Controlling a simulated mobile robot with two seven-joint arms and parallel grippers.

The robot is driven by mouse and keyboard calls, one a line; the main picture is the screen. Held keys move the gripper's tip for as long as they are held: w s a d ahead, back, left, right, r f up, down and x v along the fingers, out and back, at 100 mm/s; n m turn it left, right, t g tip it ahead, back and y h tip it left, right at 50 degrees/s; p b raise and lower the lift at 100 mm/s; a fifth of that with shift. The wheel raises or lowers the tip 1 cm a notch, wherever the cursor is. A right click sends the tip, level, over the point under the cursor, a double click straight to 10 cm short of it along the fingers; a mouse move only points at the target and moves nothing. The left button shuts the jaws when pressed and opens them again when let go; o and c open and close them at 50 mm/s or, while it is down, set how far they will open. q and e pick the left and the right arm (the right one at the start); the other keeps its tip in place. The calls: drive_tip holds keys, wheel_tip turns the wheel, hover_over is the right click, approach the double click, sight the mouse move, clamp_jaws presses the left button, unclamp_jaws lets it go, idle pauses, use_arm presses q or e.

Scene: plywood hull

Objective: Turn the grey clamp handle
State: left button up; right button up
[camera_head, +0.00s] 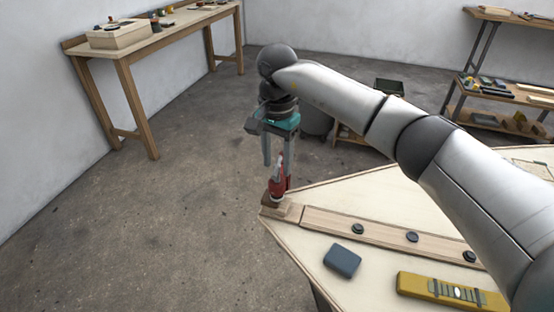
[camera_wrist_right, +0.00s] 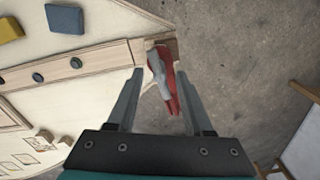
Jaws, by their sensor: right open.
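In the right wrist view the grey handle (camera_wrist_right: 157,67) and the red clamp body (camera_wrist_right: 171,92) lie between the spread fingers (camera_wrist_right: 160,72), with a gap visible on each side. I cannot tell how deep the fingertips reach beside the handle. My left gripper is in neither view.
A blue-grey block (camera_head: 342,260) and a yellow level (camera_head: 450,291) lie on the panel. A workbench (camera_head: 150,45) stands at the back left, shelves (camera_head: 500,85) at the back right. The floor left is clear.

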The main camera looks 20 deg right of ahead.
clamp_jaws()
idle(0.3)
idle(0.3)
